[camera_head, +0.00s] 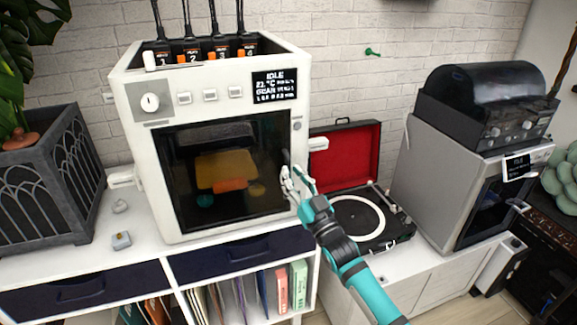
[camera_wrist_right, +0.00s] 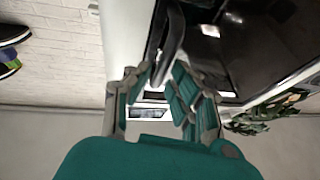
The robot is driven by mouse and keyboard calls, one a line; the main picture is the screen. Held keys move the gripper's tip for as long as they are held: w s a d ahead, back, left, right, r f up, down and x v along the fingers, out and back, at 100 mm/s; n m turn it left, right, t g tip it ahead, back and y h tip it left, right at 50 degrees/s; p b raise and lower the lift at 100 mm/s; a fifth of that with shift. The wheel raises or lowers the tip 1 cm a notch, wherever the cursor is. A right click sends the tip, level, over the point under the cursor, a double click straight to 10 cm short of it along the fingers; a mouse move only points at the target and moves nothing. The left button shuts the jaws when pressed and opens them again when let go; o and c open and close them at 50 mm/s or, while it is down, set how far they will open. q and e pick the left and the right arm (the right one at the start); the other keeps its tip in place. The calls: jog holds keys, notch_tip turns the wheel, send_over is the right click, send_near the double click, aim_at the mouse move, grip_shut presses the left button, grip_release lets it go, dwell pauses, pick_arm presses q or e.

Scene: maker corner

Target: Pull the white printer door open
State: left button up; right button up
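The white printer (camera_head: 131,107) stands on the white cabinet in the head view, with a dark glass door (camera_head: 185,190) in its front. The door looks shut. Its handle is at the door's right edge, mostly hidden by my gripper in the head view; in the wrist view the dark handle (camera_wrist_right: 174,38) shows at the top. My right gripper (camera_head: 291,178) is at that right edge. In the wrist view its fingers (camera_wrist_right: 160,76) are spread, with the handle's end between their tips. I cannot tell whether they touch it. My left gripper is not in view.
An open record player with a red-lined lid (camera_head: 345,158) stands right of the printer, close to my right arm. A grey machine (camera_head: 430,180) stands farther right. A dark planter (camera_head: 45,200) is at left. Small grey pieces (camera_head: 121,240) lie on the white top (camera_head: 75,262).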

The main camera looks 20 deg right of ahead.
jog(key=shift+x, duration=1.4)
jog(key=shift+c, duration=0.4)
grip_shut()
